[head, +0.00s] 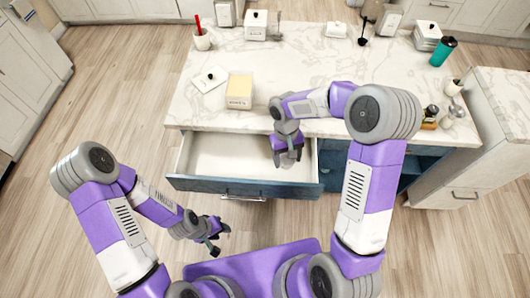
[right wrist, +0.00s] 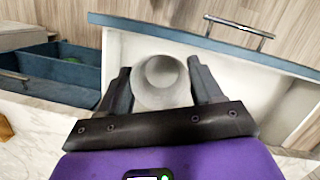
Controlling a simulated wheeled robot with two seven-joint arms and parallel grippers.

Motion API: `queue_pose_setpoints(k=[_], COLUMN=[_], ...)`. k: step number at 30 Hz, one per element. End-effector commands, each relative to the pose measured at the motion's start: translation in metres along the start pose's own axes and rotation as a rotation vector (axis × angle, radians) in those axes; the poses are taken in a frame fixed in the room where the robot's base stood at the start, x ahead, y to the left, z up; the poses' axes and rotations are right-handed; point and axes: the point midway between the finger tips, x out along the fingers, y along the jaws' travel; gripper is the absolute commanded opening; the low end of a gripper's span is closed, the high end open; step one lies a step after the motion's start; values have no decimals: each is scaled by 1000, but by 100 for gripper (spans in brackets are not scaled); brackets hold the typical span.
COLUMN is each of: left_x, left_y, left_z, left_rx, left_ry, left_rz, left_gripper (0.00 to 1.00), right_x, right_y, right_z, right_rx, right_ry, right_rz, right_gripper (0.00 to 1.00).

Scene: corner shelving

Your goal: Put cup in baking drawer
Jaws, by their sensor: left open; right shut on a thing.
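The open drawer (head: 245,187) has a blue front and a white, empty-looking inside, and it sticks out under the marble counter. My right gripper (head: 288,155) is over the right part of the drawer, pointing down. In the right wrist view the gripper (right wrist: 162,92) is shut on a pale, round cup (right wrist: 162,72), with a finger on each side. The drawer (right wrist: 225,42) shows behind the cup there. The cup is mostly hidden by my gripper in the head view, and I cannot tell whether it touches the drawer floor. My left gripper (head: 217,238) is open and empty, low in front of the drawer.
A blue open compartment (right wrist: 62,62) lies beside the drawer. The wooden floor to the left is clear.

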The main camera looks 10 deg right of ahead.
Motion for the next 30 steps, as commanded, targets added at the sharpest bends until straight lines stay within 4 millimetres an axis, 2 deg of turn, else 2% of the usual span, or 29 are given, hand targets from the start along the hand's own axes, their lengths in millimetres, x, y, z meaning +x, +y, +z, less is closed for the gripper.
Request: queue_pose_setpoints(k=[1,6,13,17,25,30], left_x=[14,49,76,81,94,98], left_y=[-6,-19,-30,-31,-36,-37], left_z=[0,-2,-3,-3,-4,-4], left_rx=[-1,-2,-2,-2,-1,-1], left_ry=[-1,-2,-1,-1,-1,-1], left_rz=[-1,-1,-1,-1,-1,-1], left_gripper=[43,43,43,43,43,43], right_x=[15,50,76,83,128,144], right_y=[-5,-17,-28,-30,-31,-31], right_z=[-10,-46,-77,-83,-93,-96], right_rx=[-71,-390,-697,-758,-764,-762], right_ry=[-4,-26,-66,-78,-80,-78], right_rz=[16,96,175,190,190,190], right_gripper=[32,32,32,32,32,32])
